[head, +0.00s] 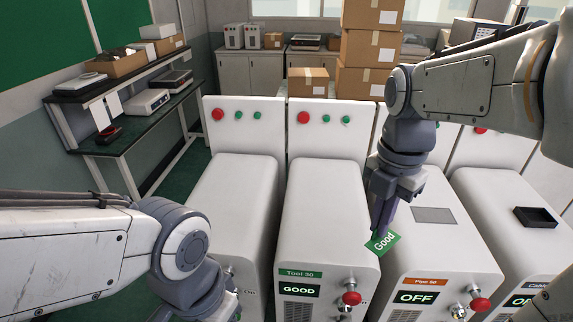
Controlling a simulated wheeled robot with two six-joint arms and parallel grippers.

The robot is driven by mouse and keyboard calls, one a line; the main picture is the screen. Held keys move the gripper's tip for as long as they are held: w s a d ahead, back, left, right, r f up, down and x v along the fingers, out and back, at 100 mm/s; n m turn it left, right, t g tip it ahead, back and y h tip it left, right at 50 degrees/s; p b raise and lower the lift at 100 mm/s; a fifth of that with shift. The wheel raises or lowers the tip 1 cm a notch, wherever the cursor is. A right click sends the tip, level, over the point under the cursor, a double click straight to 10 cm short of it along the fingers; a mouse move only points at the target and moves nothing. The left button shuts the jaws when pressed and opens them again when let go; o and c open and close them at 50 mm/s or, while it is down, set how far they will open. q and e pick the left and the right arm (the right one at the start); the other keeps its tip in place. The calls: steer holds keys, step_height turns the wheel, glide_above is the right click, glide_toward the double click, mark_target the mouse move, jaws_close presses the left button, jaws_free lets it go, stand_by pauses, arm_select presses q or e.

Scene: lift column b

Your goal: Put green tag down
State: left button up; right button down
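The green tag (382,243) reads "Good" and is held, tilted, in my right gripper (380,232). The gripper's fingers point down and are shut on the tag's upper edge. The Tool 30 machine's front display reads "GOOD". My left arm comes in from the lower left, and its gripper fingers are not visible.
More white machines stand on both sides, one with a black tray (536,217) on top. Red knobs (351,298) stick out at the fronts. A shelf bench (140,120) stands left, stacked boxes (368,50) behind.

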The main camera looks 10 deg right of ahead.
steer(key=p, duration=0.4)
glide_above(323, 239)
step_height(323, 239, down, 7)
steer(key=shift+r, duration=0.15)
step_height(323, 239, down, 4)
steer(key=shift+s+r+p, duration=0.1)
steer(key=shift+p, duration=0.5)
steer(key=shift+f, duration=0.25)
steer(key=shift+f, duration=0.15)
steer(key=c, duration=1.1)
jaws_free()
